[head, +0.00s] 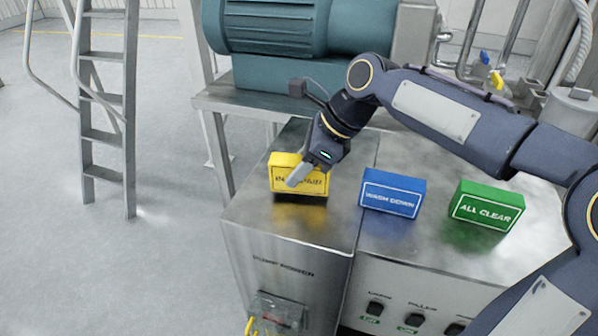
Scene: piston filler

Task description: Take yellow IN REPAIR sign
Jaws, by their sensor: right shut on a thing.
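The yellow IN REPAIR sign (284,163) is a block at the left end of a row of signs on the steel cabinet top. My right gripper (300,177) is shut on it from above, and a finger covers the middle of its lettering. A dark shadow lies under the sign's lower edge; I cannot tell whether it touches the top. My left gripper is not in view.
The blue WASH DOWN sign (392,194) and the green ALL CLEAR sign (487,206) stand to the right on the steel cabinet (290,222). A teal motor (290,30) sits behind. A ladder (104,110) stands at left on open floor.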

